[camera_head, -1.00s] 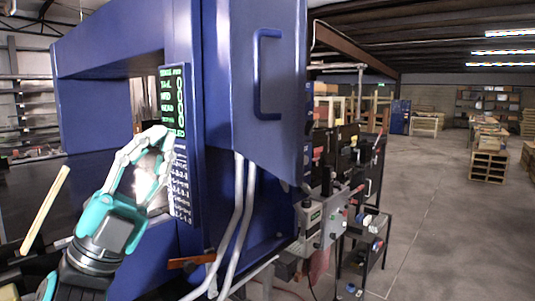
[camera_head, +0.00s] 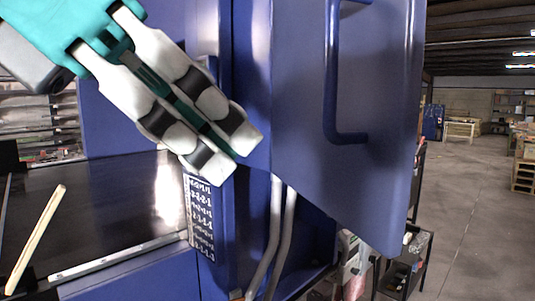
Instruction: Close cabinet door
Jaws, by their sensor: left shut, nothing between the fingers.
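The blue cabinet door (camera_head: 300,110) fills the middle right of the head view and stands swung out from the blue machine body. Its blue bar handle (camera_head: 331,90) is on the door's face near the free edge. My left gripper (camera_head: 228,160) reaches in from the upper left, with white fingers and a teal body. Its fingers are shut and empty. The fingertips show left of the handle, over the door's left part; I cannot tell whether they touch the door. My right gripper is not in view.
A printed key panel (camera_head: 201,220) is on the machine below my left fingertips. Two grey pipes (camera_head: 283,230) run down under the door. A dark conveyor surface (camera_head: 110,210) lies at left. A black shelf cart (camera_head: 405,262) stands beyond the door; open floor (camera_head: 465,215) lies right.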

